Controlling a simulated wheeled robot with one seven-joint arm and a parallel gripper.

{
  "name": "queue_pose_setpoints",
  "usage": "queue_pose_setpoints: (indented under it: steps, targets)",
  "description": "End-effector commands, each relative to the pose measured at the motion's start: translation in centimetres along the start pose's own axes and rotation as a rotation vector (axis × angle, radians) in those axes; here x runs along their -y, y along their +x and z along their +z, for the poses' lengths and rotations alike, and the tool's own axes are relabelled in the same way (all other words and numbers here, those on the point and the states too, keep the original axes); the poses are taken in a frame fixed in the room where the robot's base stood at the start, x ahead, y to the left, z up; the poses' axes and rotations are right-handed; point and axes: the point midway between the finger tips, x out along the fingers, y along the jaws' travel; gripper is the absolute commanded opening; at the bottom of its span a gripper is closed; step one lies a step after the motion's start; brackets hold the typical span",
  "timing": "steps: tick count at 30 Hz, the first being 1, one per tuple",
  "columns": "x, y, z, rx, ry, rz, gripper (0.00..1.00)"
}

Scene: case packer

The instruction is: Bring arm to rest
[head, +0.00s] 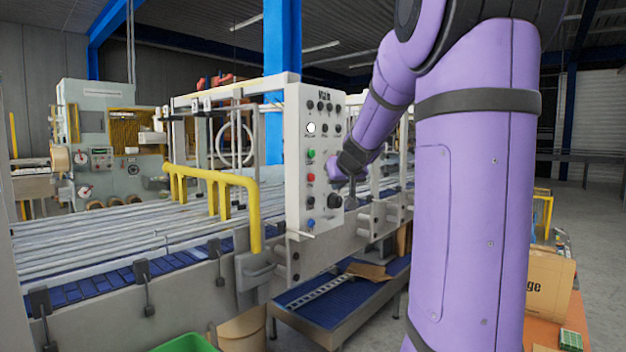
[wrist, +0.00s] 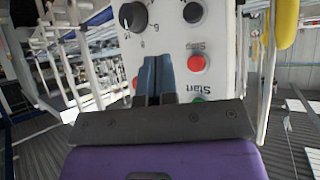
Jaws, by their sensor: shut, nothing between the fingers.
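My purple arm (head: 375,115) reaches forward to the front of a white control panel (head: 295,165). My gripper shows in the wrist view (wrist: 156,65) with its two blue-grey fingers together and nothing between them. The fingers point at the panel face, beside the red Stop button (wrist: 197,62) and a black dial (wrist: 132,17). Whether they touch the panel cannot be told. In the head view the fingertips are too small to make out. The panel also carries a green button (head: 310,154), a blue button (head: 310,222) and a lit white button (head: 311,128).
A yellow guard rail (head: 215,178) and a roller conveyor (head: 110,235) lie left of the panel. A lower blue belt (head: 335,300) runs beneath. A cardboard box (head: 549,285) stands on an orange surface at the right. Grey floor is open further right.

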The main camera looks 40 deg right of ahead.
Motion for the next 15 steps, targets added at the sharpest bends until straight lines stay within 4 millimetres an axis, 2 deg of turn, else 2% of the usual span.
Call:
queue_pose_setpoints:
  steps: [11, 13, 15]
  targets:
    - [0.2, -0.1, 0.0, 0.0, -0.001, -0.003, 0.0]
    - [1.0, -0.4, 0.1, 0.005, -0.007, -0.017, 0.0]
    - [2.9, -1.4, 0.5, 0.014, -0.016, -0.049, 0.0]
